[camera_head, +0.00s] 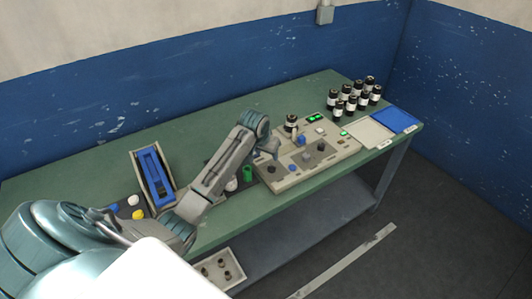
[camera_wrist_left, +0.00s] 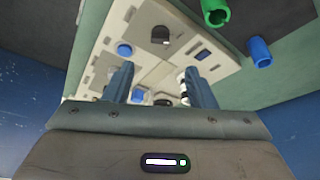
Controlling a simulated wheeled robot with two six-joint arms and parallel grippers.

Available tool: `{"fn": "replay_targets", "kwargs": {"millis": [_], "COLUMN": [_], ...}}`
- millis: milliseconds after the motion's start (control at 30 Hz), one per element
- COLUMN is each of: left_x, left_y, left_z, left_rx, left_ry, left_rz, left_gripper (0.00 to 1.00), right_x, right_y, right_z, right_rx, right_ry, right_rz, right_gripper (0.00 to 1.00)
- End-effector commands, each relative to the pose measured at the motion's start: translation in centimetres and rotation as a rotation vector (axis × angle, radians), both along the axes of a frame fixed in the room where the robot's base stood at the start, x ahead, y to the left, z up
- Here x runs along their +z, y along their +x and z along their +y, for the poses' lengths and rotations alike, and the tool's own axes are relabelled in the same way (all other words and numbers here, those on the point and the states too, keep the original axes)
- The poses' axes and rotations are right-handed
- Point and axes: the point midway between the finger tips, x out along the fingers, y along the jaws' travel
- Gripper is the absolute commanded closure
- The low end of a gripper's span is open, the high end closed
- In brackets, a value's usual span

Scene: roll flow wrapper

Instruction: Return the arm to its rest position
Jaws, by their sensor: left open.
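My left arm comes in from the lower left and reaches over the green table (camera_head: 95,165). My left gripper (camera_head: 268,152) is above the left back part of the beige machine panel (camera_head: 335,158). In the left wrist view the two fingers of the gripper (camera_wrist_left: 159,82) stand apart with nothing between them. The panel (camera_wrist_left: 165,75) lies beyond the fingers, with a blue button (camera_wrist_left: 124,50) and a dark knob (camera_wrist_left: 160,35). My right gripper is in neither view.
Several dark jars (camera_head: 350,103) stand at the back right, near a white tray (camera_head: 368,135) and a blue tray (camera_head: 396,120). A blue-framed holder (camera_head: 154,178) stands left of my forearm. A green cylinder (camera_head: 248,174) is beside the panel. A bin (camera_head: 232,265) sits below the table's front edge.

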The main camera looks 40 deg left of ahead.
Motion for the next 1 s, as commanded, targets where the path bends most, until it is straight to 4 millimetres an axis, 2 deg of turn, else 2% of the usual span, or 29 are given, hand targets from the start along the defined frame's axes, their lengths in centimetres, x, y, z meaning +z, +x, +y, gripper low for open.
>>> {"fn": "replay_targets", "kwargs": {"millis": [300, 367, 467, 567, 733, 900, 1000], "left_x": [-0.2, -0.6, -2.2, -4.2, -6.7, -7.2, -6.7], "left_y": [-0.1, -0.7, -2.9, -6.7, -14.9, -23.2, -26.8], "left_z": [-0.1, -0.5, -2.0, -4.3, -8.5, -11.7, -12.8], "left_rx": [-0.002, -0.009, -0.035, -0.076, -0.145, -0.189, -0.201], "left_ry": [0.001, 0.003, 0.017, 0.034, 0.059, 0.073, 0.079], "left_rz": [0.001, 0.005, 0.016, 0.03, 0.049, 0.063, 0.067], "left_gripper": [0.49, 0.49, 0.49, 0.49, 0.49, 0.49, 0.49], "right_x": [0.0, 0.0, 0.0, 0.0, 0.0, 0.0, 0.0], "right_y": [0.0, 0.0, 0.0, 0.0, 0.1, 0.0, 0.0], "right_z": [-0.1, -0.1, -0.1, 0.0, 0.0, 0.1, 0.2], "right_rx": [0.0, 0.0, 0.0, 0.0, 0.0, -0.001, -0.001], "right_ry": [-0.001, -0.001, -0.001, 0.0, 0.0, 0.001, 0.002], "right_rz": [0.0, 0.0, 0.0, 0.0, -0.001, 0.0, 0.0], "right_gripper": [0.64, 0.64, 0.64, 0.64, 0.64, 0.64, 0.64]}}
